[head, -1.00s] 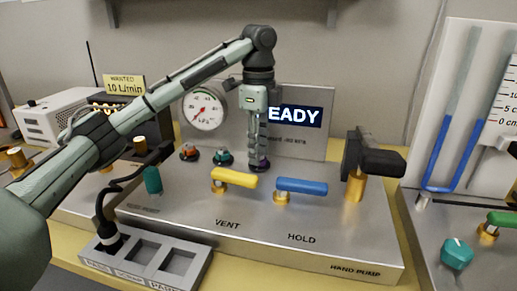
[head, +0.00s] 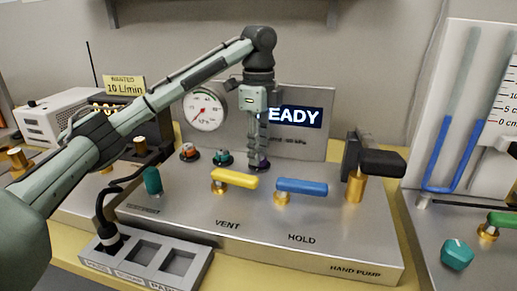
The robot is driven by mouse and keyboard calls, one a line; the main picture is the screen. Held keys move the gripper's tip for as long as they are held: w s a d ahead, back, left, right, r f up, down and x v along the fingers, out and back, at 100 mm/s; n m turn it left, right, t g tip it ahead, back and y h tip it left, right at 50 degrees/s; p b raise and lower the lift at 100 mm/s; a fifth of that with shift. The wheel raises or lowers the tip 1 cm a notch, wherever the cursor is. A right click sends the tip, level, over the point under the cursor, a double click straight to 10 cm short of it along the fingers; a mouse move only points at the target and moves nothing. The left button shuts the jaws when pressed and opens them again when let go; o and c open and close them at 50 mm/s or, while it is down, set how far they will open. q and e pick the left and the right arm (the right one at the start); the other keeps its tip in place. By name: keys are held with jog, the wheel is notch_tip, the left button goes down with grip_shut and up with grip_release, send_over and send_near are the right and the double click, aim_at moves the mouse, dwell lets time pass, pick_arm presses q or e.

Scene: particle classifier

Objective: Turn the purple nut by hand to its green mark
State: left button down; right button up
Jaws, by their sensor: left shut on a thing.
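The purple nut (head: 260,165) sits low on the front of the steel panel, right of the orange and teal nuts. My left gripper (head: 257,154) points down at it and is shut on it, hiding most of it. Only a little purple shows around the fingertips. No green mark for the purple nut can be made out. My right gripper is not in view.
An orange nut (head: 189,152) and a teal nut (head: 223,157) stand just left. A yellow VENT lever (head: 234,179) and a blue HOLD lever (head: 302,187) are in front. The black hand pump handle (head: 375,162) stands right. A round gauge (head: 204,110) is behind.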

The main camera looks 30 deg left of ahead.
pick_arm(q)
jog(key=shift+w+r, duration=0.1)
jog(key=shift+r, duration=0.1)
jog(key=c, duration=1.3)
grip_release()
jog(key=shift+o, duration=0.7)
jog(key=shift+f, duration=0.15)
notch_tip(320, 180, up, 12)
